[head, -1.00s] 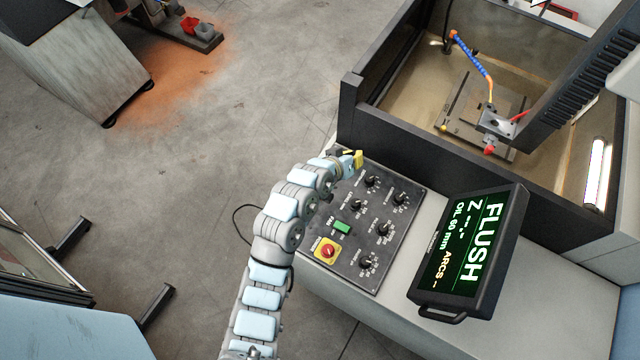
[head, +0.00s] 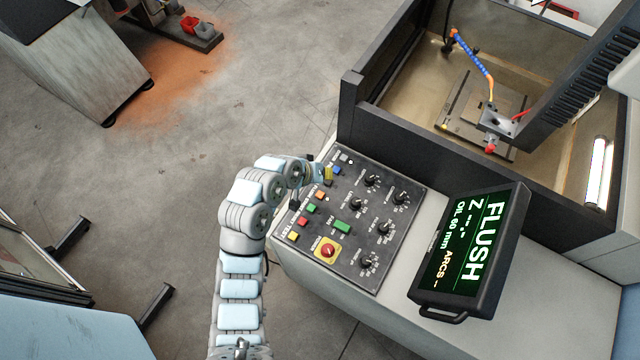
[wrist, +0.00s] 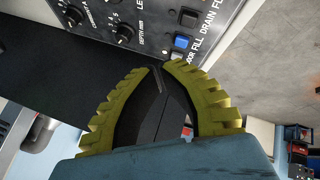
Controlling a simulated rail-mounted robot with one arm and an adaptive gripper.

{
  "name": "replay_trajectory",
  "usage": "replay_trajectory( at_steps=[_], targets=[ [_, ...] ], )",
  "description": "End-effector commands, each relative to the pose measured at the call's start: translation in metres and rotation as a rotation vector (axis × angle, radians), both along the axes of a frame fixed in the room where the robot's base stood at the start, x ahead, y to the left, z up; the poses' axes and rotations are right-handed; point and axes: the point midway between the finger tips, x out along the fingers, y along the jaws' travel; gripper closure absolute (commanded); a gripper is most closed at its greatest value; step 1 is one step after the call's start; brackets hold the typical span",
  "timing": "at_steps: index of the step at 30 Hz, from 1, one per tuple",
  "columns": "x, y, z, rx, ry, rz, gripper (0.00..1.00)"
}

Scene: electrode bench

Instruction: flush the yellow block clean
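My gripper (head: 329,173) hangs over the far-left edge of the control panel (head: 380,205), close to its button row. In the wrist view my gripper's yellow-green fingers (wrist: 166,66) curve together with their tips almost touching and nothing visible held. The labels FILL and DRAIN are legible there. The display (head: 470,240) reads FLUSH, OIL 60 mm, ARCS -. In the open tank (head: 400,100), a hose nozzle (head: 472,58) hangs over the work table (head: 460,105). I cannot make out a yellow block for certain.
A red stop knob (head: 327,250) on a yellow plate and a green rectangular button (head: 342,227) sit on the panel, with several black dials. The dark tank wall (head: 440,155) rises behind the panel. Open floor (head: 150,200) lies to the left.

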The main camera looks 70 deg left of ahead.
Motion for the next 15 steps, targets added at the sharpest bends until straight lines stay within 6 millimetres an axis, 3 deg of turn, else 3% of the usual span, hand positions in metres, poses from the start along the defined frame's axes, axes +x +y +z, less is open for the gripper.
replay_trajectory(
  at_steps=[8,15],
  targets=[
    [0.0,0.0,-0.013,0.001,0.0,-0.001,1.0],
    [0.0,0.0,-0.039,0.002,0.0,0.0,1.0]
  ],
)
